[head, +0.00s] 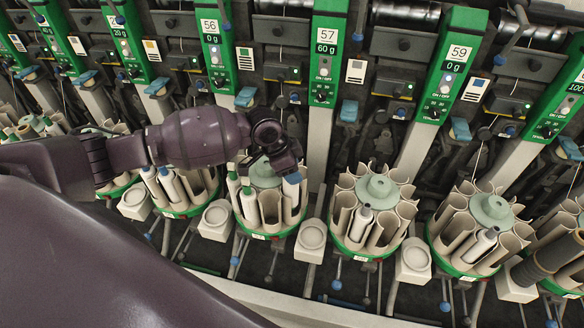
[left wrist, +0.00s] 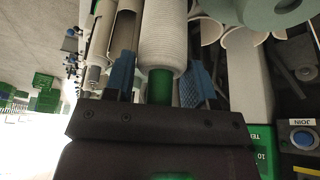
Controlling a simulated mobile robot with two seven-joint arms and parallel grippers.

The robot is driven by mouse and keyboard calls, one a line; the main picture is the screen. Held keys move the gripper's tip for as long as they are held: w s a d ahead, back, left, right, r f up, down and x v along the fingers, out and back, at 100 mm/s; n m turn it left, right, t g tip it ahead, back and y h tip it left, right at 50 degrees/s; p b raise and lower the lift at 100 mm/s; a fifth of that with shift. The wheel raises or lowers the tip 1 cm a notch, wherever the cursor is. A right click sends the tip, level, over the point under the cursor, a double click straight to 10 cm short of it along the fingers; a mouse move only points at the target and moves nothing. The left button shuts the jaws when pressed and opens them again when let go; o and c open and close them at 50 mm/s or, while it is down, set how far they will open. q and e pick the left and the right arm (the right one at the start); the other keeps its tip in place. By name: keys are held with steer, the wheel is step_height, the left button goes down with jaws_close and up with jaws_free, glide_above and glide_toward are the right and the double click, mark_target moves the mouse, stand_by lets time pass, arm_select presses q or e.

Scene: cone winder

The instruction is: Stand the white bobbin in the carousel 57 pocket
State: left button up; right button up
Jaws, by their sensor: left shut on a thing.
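The white bobbin (left wrist: 163,38) has white yarn on a green tube (left wrist: 160,86). My left gripper (left wrist: 160,92), with blue fingertips, is shut on the green tube end. In the head view my left gripper (head: 288,178) is over the right side of a carousel (head: 262,236) in front of the posts marked 56 and 57. The gripper hides most of the held bobbin there. The wrist view shows pale pocket walls (left wrist: 122,45) close beside the bobbin, but its far end is out of frame, so I cannot tell how deep it sits. My right gripper is not in view.
Green-topped bobbins (head: 247,202) stand in this carousel's left pockets. Another carousel (head: 350,245) stands to the right, with one bobbin (head: 362,218) in front. A further carousel (head: 455,262) is beyond. Pale cups (head: 311,237) sit between them. Machine posts (head: 328,45) rise behind.

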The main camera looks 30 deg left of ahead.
arm_select(q)
steer(key=shift+f+b, duration=0.65)
steer(key=shift+f, duration=1.2)
steer(key=o, duration=0.9)
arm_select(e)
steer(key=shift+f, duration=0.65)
arm_select(q)
steer(key=v, duration=0.3)
steer(key=shift+a+r, duration=0.15)
steer(key=v, duration=0.7)
steer(key=shift+r, duration=0.25)
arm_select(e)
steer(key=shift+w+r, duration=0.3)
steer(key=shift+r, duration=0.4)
